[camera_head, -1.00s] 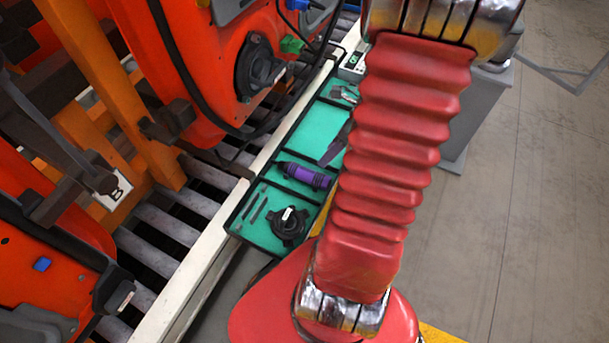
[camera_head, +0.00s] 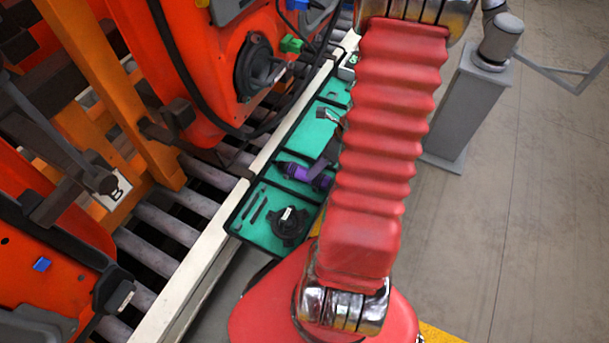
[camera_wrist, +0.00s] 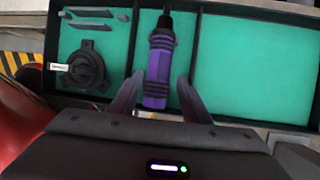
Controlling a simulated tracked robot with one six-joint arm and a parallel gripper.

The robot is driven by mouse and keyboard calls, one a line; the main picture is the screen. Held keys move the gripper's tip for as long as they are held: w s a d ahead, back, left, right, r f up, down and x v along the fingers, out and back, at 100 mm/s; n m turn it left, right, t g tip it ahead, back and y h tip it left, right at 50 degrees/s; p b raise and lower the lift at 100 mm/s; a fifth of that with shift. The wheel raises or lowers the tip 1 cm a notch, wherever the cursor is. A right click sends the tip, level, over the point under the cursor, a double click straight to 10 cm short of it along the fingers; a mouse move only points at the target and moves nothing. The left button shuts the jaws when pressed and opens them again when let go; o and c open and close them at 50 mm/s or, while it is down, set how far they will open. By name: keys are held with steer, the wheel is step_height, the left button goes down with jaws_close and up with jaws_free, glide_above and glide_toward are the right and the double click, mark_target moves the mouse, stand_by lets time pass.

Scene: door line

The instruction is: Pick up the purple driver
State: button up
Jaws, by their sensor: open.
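The purple driver (camera_head: 297,171) lies in a narrow compartment of the teal-lined black tray (camera_head: 232,224), partly hidden by my gripper in the head view. In the wrist view the driver (camera_wrist: 159,68) points away from me, its dark tip toward the top edge. My gripper (camera_wrist: 159,82) is open, with one dark finger on each side of the driver's near end. I cannot tell whether either finger touches it. In the head view my gripper (camera_head: 326,158) is low over the tray beside the driver, partly hidden by my red arm.
A black round knob part (camera_wrist: 87,69) and small dark bars (camera_wrist: 97,13) lie in the left compartment. The right compartment (camera_wrist: 250,70) is empty. A pale rail (camera_head: 206,262) and rollers run beside the tray. An orange door (camera_head: 205,60) stands close, and a grey post (camera_head: 465,110) stands right.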

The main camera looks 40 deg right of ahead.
mark_target(299, 172)
steer(key=shift+x, duration=2.6)
steer(key=shift+w+a+r, duration=0.1)
steer(key=shift+a, duration=0.1)
jaws_close()
